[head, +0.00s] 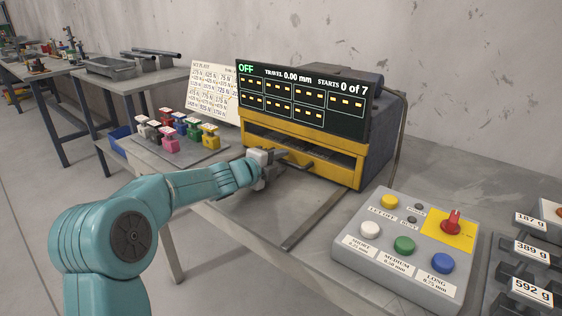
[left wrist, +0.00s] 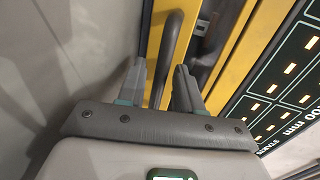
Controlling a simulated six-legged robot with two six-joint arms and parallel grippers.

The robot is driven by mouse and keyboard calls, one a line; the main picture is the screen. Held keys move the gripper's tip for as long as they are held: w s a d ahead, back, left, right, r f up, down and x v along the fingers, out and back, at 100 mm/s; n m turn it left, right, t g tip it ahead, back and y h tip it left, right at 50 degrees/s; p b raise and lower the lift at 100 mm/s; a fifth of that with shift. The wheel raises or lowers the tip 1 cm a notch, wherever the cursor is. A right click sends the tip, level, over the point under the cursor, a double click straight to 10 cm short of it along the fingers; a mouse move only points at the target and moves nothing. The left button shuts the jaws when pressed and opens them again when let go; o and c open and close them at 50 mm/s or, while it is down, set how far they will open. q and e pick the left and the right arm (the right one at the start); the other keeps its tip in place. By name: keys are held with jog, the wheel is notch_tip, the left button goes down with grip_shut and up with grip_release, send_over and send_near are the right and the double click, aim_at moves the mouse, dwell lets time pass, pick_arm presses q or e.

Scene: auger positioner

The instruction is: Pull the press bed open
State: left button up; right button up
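The press (head: 375,135) stands on the table with a yellow lower frame (head: 345,172) and a dark screen (head: 300,100) reading OFF, travel 0.00 mm, starts 0 of 7. A dark bar handle (head: 295,158) is at its yellow front, and no bed is seen sticking out. My left gripper (head: 283,164) is in front of the handle. In the left wrist view its fingers (left wrist: 159,85) are apart, and the handle bar (left wrist: 170,45) lies ahead, in line with the gap between them. I cannot tell whether they touch it. My right gripper is not in view.
A control box (head: 405,245) with coloured buttons and a red knob stands at the right, beside labelled weights (head: 520,270). A grey board with coloured blocks (head: 170,143) is left of the press. A metal rail (head: 310,222) runs along the tabletop before the press.

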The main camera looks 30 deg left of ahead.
pick_arm(q)
jog(key=shift+w+f, duration=0.1)
jog(key=shift+w, duration=0.4)
grip_shut()
jog(key=shift+s, duration=0.15)
